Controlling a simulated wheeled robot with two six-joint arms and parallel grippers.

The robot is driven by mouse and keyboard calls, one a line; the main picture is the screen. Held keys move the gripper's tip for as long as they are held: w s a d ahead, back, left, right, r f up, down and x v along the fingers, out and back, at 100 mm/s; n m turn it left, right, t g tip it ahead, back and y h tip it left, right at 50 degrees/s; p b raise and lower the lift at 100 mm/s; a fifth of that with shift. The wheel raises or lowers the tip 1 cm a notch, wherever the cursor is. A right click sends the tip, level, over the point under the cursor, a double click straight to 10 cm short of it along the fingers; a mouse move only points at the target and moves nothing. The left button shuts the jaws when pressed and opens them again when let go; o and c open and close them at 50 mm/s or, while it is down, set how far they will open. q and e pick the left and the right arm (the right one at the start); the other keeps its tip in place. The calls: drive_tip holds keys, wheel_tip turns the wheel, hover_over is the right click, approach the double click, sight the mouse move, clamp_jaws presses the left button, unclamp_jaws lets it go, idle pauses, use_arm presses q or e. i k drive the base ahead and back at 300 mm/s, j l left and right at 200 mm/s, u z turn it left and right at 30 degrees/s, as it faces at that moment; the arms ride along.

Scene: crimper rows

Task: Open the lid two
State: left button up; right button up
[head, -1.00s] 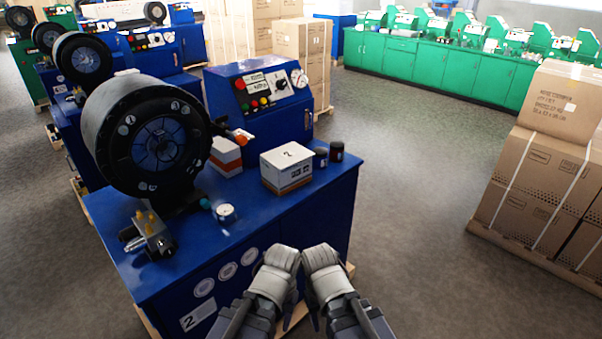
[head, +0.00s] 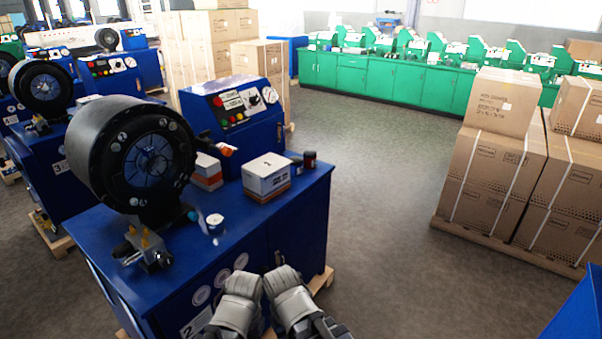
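A white box with a white lid (head: 267,165) and an orange-brown base stands on the blue machine's top (head: 240,219), near its right side. The earlier head frame shows a "2" on this lid, and the lid sits closed. My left gripper (head: 243,283) and my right gripper (head: 281,280) are side by side at the bottom of the head view, in front of the blue cabinet and well apart from the box. Their fingers are seen from behind, so I cannot tell whether they are open or shut.
A large black crimper head (head: 135,160) stands left of the box. A control panel (head: 235,110) rises behind it. An orange-and-white box (head: 207,172) and dark small cans (head: 309,159) are nearby. Stacked cartons (head: 500,150) stand right. Open floor (head: 385,180) lies between.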

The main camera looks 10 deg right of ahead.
sight(265, 166)
drive_tip(key=u, duration=0.45)
drive_tip(key=i+l+u, duration=0.1)
drive_tip(key=l+u, duration=0.45)
drive_tip(key=l, duration=0.25)
drive_tip(key=l+u, duration=0.45)
drive_tip(key=l, duration=2.9)
drive_tip(key=k+l, duration=0.1)
drive_tip(key=l, duration=1.05)
drive_tip(key=i+u, duration=0.05)
